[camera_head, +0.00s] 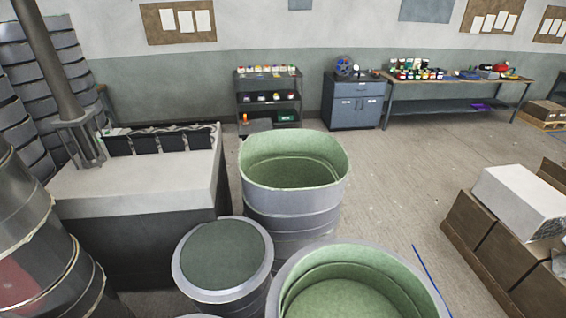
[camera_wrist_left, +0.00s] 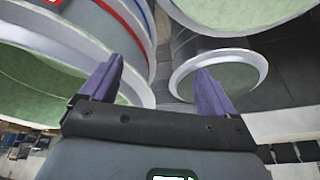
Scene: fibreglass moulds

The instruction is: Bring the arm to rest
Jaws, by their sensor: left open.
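My left gripper (camera_wrist_left: 159,68) shows in the left wrist view with its two purple fingers spread apart and nothing between them. It is above or near round moulds; a large green-lined mould (camera_wrist_left: 35,82) is at the left of that view and a smaller round one with a green top (camera_wrist_left: 218,78) is at the right. I cannot tell how far the fingers are from them. Neither gripper shows in the head view, and my right gripper is in no view.
In the head view, an open green-lined mould (camera_head: 292,165), a smaller green-topped mould (camera_head: 223,254) and another open mould (camera_head: 350,298) stand close together. A pale-topped block (camera_head: 140,180) stands left, brown boxes (camera_head: 480,235) right. The floor (camera_head: 400,180) between is mostly clear.

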